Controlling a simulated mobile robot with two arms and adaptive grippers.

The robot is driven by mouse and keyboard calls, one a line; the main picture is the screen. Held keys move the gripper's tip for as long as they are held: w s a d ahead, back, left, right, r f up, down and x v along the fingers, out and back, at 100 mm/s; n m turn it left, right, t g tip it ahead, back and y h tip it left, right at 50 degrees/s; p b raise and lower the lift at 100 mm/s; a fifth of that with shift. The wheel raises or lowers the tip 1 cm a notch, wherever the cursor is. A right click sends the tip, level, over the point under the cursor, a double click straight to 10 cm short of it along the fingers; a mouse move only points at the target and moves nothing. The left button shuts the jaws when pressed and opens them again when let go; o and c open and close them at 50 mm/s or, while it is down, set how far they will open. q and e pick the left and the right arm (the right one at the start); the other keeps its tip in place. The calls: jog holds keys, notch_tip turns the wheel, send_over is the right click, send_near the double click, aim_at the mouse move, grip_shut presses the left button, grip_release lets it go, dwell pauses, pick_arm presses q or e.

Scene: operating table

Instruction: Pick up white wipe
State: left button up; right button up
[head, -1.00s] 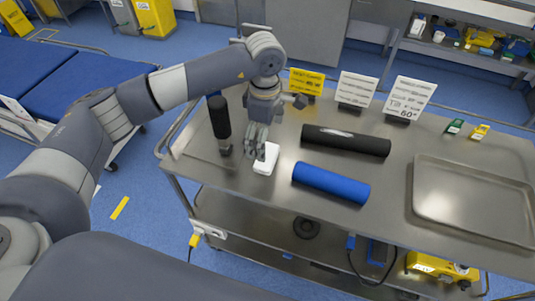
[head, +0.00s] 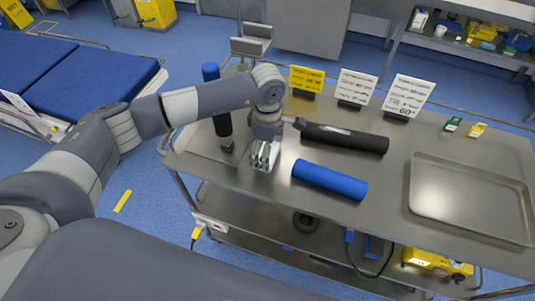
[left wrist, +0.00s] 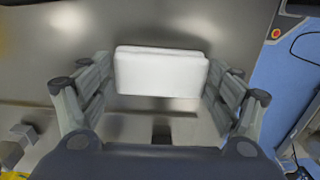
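The white wipe (left wrist: 161,72) is a small white block on the steel cart top (head: 395,150). In the left wrist view it lies between the two fingers of my left gripper (left wrist: 161,85), with a finger close to each of its ends. The fingers are spread wide, and I cannot tell whether they touch it. In the head view my left gripper (head: 264,156) points down over the wipe and hides most of it. My right gripper is not in view.
A blue roll (head: 330,180) and a black roll (head: 345,138) lie right of the gripper. An upright dark bottle-like object (head: 222,123) stands close on its left. Sign cards (head: 356,88) stand behind. An empty metal tray (head: 470,230) lies on the right.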

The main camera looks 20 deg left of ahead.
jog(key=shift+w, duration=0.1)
pick_arm(q)
jog(key=shift+r+b, duration=0.3)
notch_tip(320, 180, up, 2)
jog(key=shift+w+r+b, duration=0.1)
jog(key=shift+w+b, duration=0.05)
jog(key=shift+b, duration=0.5)
jog(key=s+d+r+b, duration=0.1)
jog(key=s+d+b, duration=0.1)
jog(key=s, duration=0.5)
jog(key=s+d+r+b, duration=0.1)
jog(key=s+d, duration=0.3)
jog(key=s, duration=0.4)
jog(key=shift+b, duration=0.65)
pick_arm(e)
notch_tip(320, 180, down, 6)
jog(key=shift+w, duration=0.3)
pick_arm(q)
jog(key=shift+c, duration=0.3)
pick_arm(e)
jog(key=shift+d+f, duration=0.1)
